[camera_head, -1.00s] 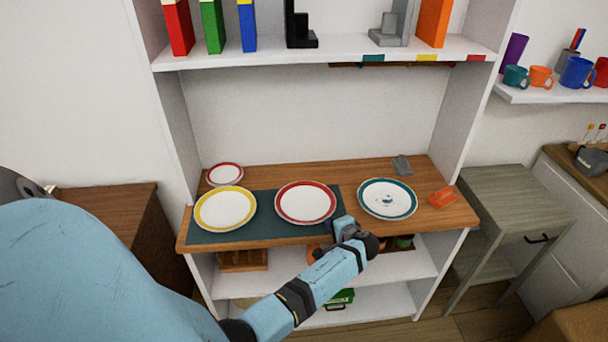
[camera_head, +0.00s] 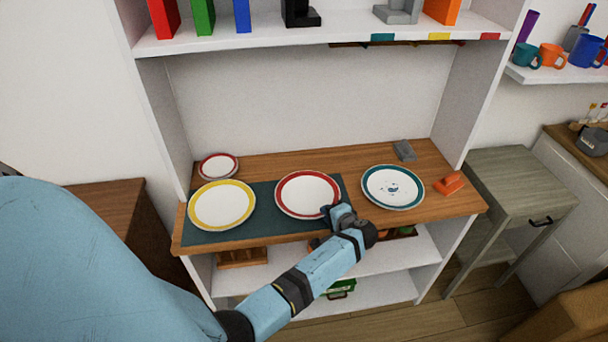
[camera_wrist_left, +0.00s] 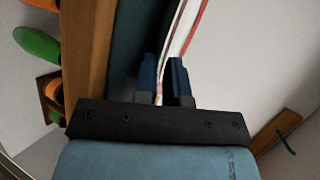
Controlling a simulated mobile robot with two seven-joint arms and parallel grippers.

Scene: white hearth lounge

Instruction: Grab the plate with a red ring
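The plate with a red ring (camera_head: 307,193) lies in the middle of the wooden shelf board, on a dark green mat (camera_head: 262,226). It is white with a broad red rim band. My left gripper (camera_head: 335,213) is at its front right edge. In the left wrist view the two blue fingers (camera_wrist_left: 164,80) are close together with the plate's rim (camera_wrist_left: 182,30) between them, and they look shut on it. The plate still appears to rest flat on the mat. My right gripper is in neither view.
A yellow-ringed plate (camera_head: 222,205) lies close on the left, and a teal-ringed plate (camera_head: 392,188) on the right. A smaller red-rimmed plate (camera_head: 218,167) sits behind. An orange object (camera_head: 449,184) lies at the right. White side panels and an upper shelf (camera_head: 330,35) enclose the board.

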